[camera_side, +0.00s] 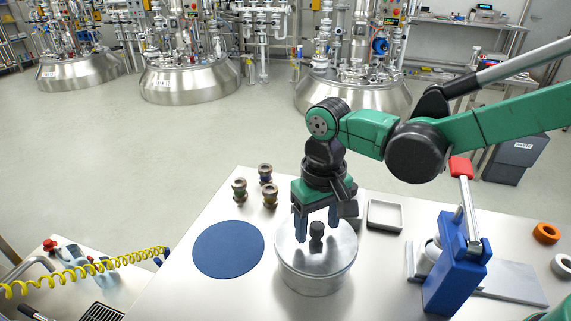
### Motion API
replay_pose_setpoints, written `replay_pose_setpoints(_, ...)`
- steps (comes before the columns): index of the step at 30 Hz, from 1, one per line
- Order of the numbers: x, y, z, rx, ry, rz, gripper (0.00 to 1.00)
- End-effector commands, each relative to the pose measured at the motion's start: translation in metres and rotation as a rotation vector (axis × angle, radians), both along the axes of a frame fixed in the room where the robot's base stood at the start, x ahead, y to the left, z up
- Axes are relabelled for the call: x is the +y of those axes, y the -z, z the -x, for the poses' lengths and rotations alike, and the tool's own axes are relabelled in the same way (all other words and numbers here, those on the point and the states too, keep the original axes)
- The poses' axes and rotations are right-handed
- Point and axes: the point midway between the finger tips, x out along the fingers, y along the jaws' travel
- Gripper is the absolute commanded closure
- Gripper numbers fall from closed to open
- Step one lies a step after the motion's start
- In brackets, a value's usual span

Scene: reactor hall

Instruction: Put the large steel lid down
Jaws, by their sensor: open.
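The large steel lid (334,258) lies flat on top of a round steel pot (315,283) on the table. A dark knob (317,236) stands up from the lid's middle. My gripper (316,231) points straight down over the lid, its two blue fingers open on either side of the knob. I cannot tell whether a finger touches the knob. A round blue mat (228,249) lies bare on the table to the left of the pot.
Several small metal fittings (265,174) stand behind the mat. A shallow grey tray (385,215) lies right of the pot. A blue clamp-like device (455,265) with a red-tipped lever stands farther right, near orange (546,233) and white rings. The table's front left is clear.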

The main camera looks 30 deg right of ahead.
Motion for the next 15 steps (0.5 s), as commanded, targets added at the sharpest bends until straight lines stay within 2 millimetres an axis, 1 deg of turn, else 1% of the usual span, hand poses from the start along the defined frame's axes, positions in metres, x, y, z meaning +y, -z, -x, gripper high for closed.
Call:
replay_pose_setpoints(6, 0.0, -0.03, 0.0, 0.0, 0.0, 0.0, 0.38)
replay_pose_setpoints(11, -0.001, -0.044, 0.0, -0.002, 0.0, -0.001, 0.38)
replay_pose_setpoints(14, -0.009, -0.051, 0.002, -0.029, 0.003, -0.011, 0.38)
replay_pose_setpoints(15, -0.016, -0.054, 0.003, -0.054, 0.005, -0.02, 0.38)
